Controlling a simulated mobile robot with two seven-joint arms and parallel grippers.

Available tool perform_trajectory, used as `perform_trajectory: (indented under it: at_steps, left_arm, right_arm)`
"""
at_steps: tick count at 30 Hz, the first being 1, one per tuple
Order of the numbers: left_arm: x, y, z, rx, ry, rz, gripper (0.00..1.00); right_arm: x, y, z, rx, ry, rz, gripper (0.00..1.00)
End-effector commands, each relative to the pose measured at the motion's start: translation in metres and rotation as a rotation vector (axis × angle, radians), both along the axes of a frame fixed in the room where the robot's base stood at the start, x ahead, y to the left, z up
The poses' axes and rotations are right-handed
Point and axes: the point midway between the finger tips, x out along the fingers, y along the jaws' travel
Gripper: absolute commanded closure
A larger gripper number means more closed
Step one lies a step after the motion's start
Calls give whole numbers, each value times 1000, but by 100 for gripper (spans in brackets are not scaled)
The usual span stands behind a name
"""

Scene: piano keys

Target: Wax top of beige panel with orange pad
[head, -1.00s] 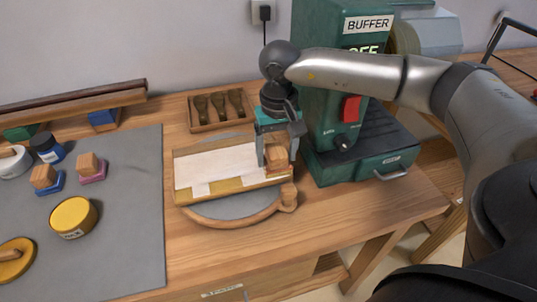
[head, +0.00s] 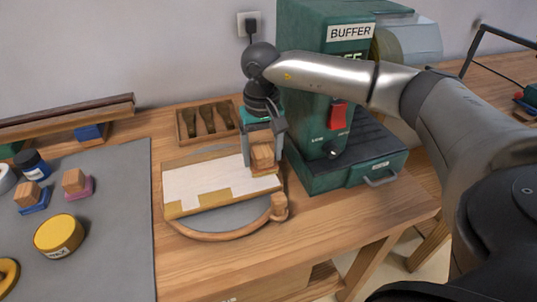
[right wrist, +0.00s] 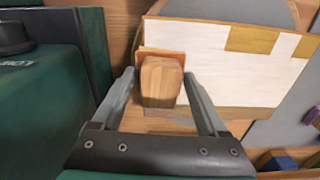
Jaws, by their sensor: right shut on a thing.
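The panel (head: 205,187) lies on a round grey rest on the bench. Most of its top looks off-white, with mustard-yellow areas along its front edge in the head view; the right wrist view shows the same pale top (right wrist: 215,65) with two yellow patches. My right gripper (head: 262,153) is shut on the wooden block handle of the orange pad (head: 263,158). In the right wrist view the pad's orange edge (right wrist: 147,53) shows around the block, at the panel's end beside the buffer. The pad's underside is hidden. My left gripper is out of view.
The green buffer machine (head: 325,100) stands close to the right of my gripper. A wooden tray of brushes (head: 208,121) lies behind the panel. On the grey mat (head: 110,230) are a yellow tin (head: 58,236), a pink pad (head: 76,185) and a blue pad (head: 32,200).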

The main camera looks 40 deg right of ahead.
Motion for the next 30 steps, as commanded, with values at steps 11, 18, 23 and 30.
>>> perform_trajectory:
  at_steps: [11, 18, 23, 30]
  left_arm:
    - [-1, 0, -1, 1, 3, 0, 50]
    - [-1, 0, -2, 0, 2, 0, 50]
    - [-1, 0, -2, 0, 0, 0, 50]
    - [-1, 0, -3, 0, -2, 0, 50]
  right_arm:
    - [6, 22, -3, 0, 3, 1, 84]
    - [10, 40, -4, 1, 5, 5, 84]
    - [13, 52, -4, 2, 6, 5, 84]
    - [15, 60, -5, 2, 6, 4, 84]
